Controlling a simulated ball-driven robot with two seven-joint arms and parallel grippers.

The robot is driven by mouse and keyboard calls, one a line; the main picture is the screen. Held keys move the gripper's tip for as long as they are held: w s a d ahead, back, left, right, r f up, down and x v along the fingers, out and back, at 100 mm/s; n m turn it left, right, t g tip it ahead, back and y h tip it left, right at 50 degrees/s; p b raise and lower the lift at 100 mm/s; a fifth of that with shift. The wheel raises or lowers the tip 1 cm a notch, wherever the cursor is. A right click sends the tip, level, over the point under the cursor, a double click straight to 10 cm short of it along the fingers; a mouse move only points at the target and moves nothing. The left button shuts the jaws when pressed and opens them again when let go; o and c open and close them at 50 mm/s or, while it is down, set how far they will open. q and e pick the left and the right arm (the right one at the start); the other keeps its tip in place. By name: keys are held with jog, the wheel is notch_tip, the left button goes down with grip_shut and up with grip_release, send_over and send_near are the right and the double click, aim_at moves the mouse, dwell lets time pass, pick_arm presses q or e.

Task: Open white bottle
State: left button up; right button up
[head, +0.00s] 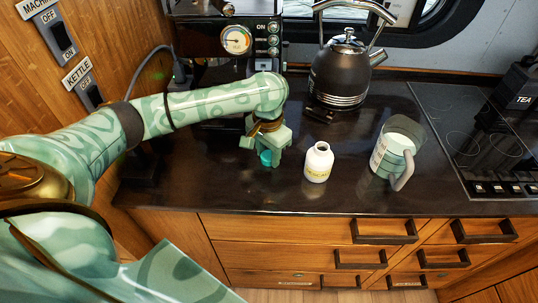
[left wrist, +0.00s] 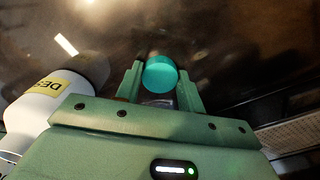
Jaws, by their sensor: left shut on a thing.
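The white bottle (head: 318,162) stands upright on the dark counter with no cap on its neck. It also shows at the left of the left wrist view (left wrist: 38,112), with part of a yellow label. My left gripper (head: 268,158) is just left of the bottle in the head view, apart from it. It is shut on a round teal cap (left wrist: 160,74), which sits between the fingertips and also shows in the head view (head: 266,157). I cannot tell whether the cap touches the counter. My right gripper is not in view.
A clear jug with white contents (head: 394,150) stands right of the bottle. Behind are a dark kettle (head: 340,75) and a coffee machine (head: 238,40). A cooktop (head: 470,130) is at right. The counter in front of the bottle is clear.

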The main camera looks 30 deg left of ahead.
aim_at(268, 156)
pick_arm(q)
jog(key=o, duration=1.1)
jog(key=shift+r, duration=0.25)
notch_tip(268, 156, up, 12)
jog(key=p, duration=0.6)
jog(key=shift+f, duration=0.1)
